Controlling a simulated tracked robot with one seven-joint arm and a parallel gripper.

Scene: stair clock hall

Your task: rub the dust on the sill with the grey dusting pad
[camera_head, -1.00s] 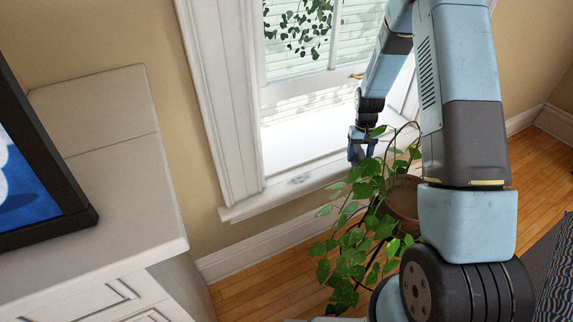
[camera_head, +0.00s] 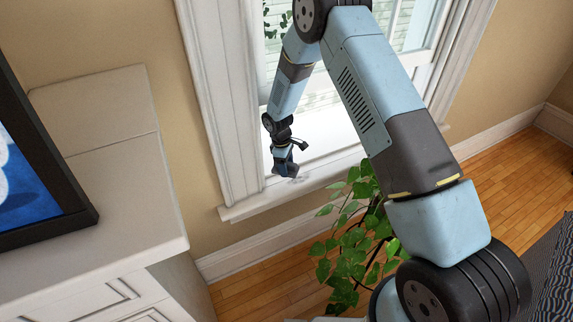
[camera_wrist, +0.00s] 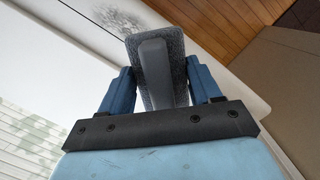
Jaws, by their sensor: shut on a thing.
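The white window sill (camera_head: 245,207) runs below the window. A grey smudge of dust (camera_head: 298,180) lies on it, partly behind my gripper. In the wrist view the dust (camera_wrist: 115,17) is a dark speckled patch near the sill's edge, up and left of the pad. My gripper (camera_head: 284,170) is over the sill, close to the dust. In the wrist view my gripper (camera_wrist: 163,85) is shut on the grip of the grey dusting pad (camera_wrist: 176,45). The pad is beside the dust; I cannot tell whether it touches the sill.
A leafy green plant (camera_head: 350,245) stands on the wooden floor (camera_head: 245,293) below the sill. A white cabinet (camera_head: 120,210) with a dark-framed picture (camera_head: 40,190) is at left. The white window casing (camera_head: 222,100) rises just left of my gripper.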

